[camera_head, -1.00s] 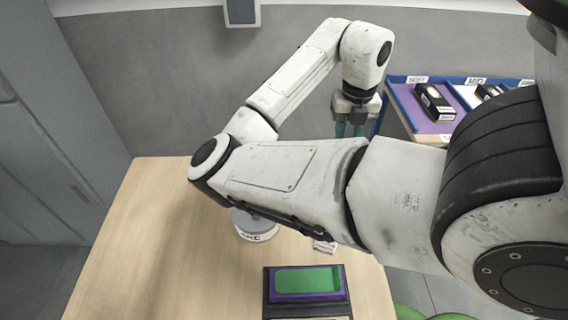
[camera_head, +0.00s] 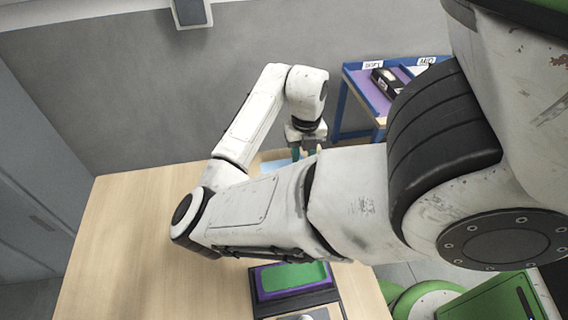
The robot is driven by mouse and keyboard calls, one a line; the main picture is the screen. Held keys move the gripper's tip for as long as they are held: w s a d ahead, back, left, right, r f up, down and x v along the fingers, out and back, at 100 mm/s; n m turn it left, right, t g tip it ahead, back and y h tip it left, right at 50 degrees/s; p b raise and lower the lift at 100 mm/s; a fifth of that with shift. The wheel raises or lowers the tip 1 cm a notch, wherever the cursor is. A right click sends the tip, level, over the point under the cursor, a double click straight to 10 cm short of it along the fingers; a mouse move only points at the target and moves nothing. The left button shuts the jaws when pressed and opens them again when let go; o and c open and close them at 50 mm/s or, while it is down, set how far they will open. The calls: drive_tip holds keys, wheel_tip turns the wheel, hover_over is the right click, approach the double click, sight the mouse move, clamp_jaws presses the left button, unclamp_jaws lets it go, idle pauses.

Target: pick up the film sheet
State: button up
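A pale blue flat patch (camera_head: 274,164), which looks like the film sheet, shows at the far edge of the wooden table (camera_head: 125,225). Most of it is hidden behind my arm, so its full outline cannot be told. My gripper (camera_head: 308,151) hangs pointing down just right of the patch, near the table's far right side. Its two teal fingers are apart, with nothing visible between them. My forearm hides the space below the fingertips. I cannot tell whether they touch anything.
A black case with a purple and green inset (camera_head: 292,277) lies at the table's near edge. A blue-framed rack (camera_head: 350,85) with labelled bays and a dark box (camera_head: 387,82) stands behind right. A grey wall (camera_head: 120,85) closes the back. The table's left part is clear.

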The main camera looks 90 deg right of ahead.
drive_tip(key=shift+f, duration=0.3)
drive_tip(key=shift+c, duration=0.3)
clamp_jaws()
